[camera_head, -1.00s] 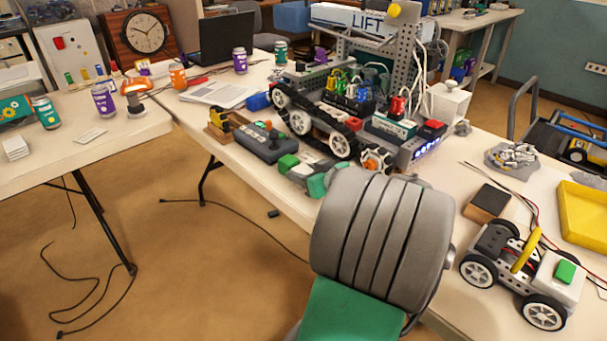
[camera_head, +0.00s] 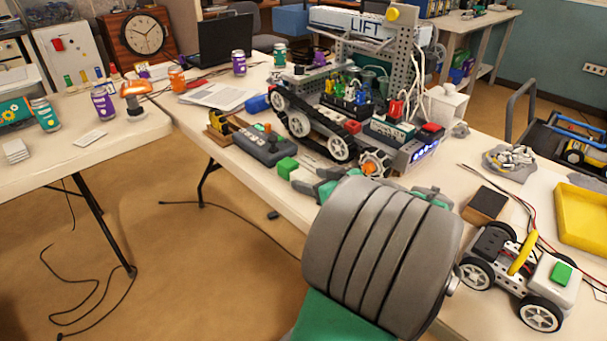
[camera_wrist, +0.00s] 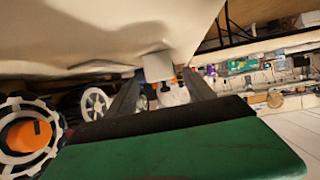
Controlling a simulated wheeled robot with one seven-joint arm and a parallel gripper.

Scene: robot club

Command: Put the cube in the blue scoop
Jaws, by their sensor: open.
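A small green cube (camera_head: 287,167) sits on the white table, next to the grey controller box and left of my arm's big grey wrist. A similar green block (camera_head: 561,273) lies on top of the small wheeled car. I cannot surely pick out the blue scoop; a small blue piece (camera_head: 258,103) lies by the tracked robot. My gripper (camera_wrist: 161,88) is open in the wrist view, its dark fingers apart. A pale block (camera_wrist: 158,66) shows between or beyond them; I cannot tell its distance. In the head view my wrist mostly hides the fingers.
The tracked robot (camera_head: 330,135) with its LIFT sign stands just beyond my wrist. The small car (camera_head: 520,275), a dark-topped block (camera_head: 485,204) and a yellow tray (camera_head: 582,215) are at right. Cans stand farther left. The floor at left is mostly clear, with loose cables.

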